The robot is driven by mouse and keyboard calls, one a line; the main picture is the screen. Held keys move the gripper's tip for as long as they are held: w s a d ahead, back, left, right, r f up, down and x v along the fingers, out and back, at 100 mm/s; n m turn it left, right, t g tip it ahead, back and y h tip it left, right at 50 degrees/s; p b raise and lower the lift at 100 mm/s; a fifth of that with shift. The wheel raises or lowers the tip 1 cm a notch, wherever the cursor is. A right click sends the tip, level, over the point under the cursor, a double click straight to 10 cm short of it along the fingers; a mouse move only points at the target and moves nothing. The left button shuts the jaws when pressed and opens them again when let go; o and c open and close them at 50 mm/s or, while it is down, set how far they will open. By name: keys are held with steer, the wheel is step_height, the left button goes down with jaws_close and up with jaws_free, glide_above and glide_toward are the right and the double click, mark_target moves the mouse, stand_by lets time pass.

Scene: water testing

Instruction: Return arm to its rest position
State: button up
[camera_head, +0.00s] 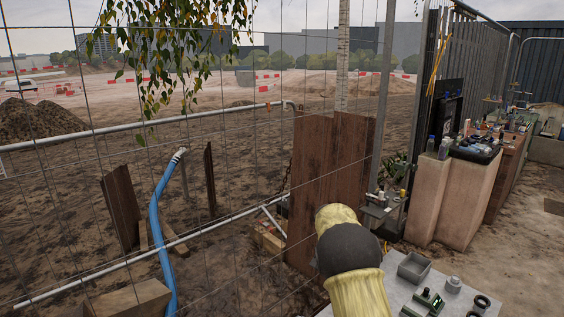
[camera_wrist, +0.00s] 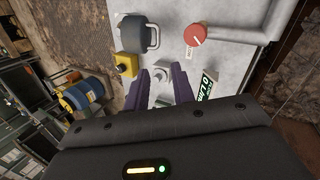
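My arm (camera_head: 352,265), with yellow sleeves and a black joint, reaches up from the bottom of the head view; its gripper is hidden there. In the wrist view my gripper (camera_wrist: 165,84) has two purple fingers standing apart with a visible gap, and I see nothing held between them. A small pale round fitting (camera_wrist: 162,72) shows past the gap, over a light grey surface (camera_wrist: 165,18).
The grey surface carries a red knob (camera_wrist: 196,35), a dark-grey shackle-like block (camera_wrist: 139,33), a yellow box (camera_wrist: 127,64) and a green-display device (camera_wrist: 209,84). In the head view, a grey tray (camera_head: 414,268) sits right of my arm, and brown boards (camera_head: 318,180) stand behind it.

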steer(key=s+a+r+n+t+y, duration=0.1)
steer(key=s+r+n+t, duration=0.1)
steer(key=s, duration=1)
steer(key=s+a+r+n+t+y+p, duration=0.1)
steer(key=s+n+t, duration=0.3)
steer(key=s, duration=0.8)
steer(key=shift+s+a+r+n+t+y, duration=0.3)
steer(key=shift+r+n+y, duration=0.2)
steer(key=shift+r+n, duration=0.1)
